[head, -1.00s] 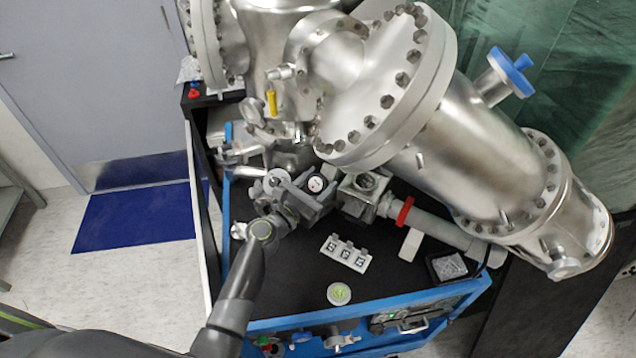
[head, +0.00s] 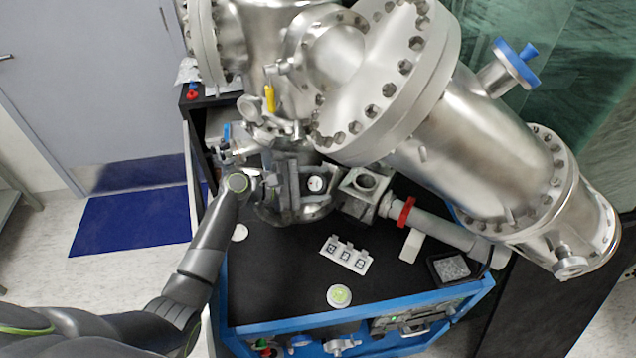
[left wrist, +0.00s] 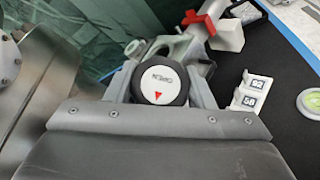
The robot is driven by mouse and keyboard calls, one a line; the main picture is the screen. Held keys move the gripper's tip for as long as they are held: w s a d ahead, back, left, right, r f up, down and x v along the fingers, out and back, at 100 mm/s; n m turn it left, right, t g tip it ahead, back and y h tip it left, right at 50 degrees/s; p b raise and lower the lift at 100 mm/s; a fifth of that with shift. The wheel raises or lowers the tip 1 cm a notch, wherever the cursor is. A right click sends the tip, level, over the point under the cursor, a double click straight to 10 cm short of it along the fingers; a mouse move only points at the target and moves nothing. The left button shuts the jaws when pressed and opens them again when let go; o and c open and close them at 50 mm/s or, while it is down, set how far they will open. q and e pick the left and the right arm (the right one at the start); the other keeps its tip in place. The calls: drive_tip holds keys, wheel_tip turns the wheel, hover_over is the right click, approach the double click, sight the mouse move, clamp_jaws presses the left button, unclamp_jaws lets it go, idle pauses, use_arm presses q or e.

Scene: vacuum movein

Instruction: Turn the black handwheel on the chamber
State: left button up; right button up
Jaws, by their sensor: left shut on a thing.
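The black handwheel (head: 316,184) has a white face and sits low among the chamber's fittings, below the large steel chamber (head: 465,125). In the left wrist view the handwheel (left wrist: 163,80) faces the camera, with a red triangle near the bottom of its white disc. My left gripper (head: 312,182) is shut on the handwheel, with grey fingers on both sides of its rim. The fingers hide part of the rim. My right gripper is not in view.
A steel valve block (head: 365,183) stands close to the right of the handwheel. A white numbered block (head: 345,254) and a round green-faced disc (head: 339,296) lie on the black cart top (head: 270,290). The front of the cart top is mostly clear.

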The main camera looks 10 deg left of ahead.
use_arm(q)
drive_tip(key=shift+m+g+y, duration=0.4)
drive_tip(key=shift+m+g, duration=1.2)
drive_tip(key=shift+m, duration=0.3)
drive_tip(key=o, duration=1)
drive_tip(key=shift+c, duration=0.2)
drive_tip(key=shift+s+a, duration=0.2)
drive_tip(key=shift+a, duration=0.2)
drive_tip(key=s+a+b, duration=0.4)
drive_tip(key=a, duration=0.7)
drive_tip(key=shift+s+a+r, duration=0.2)
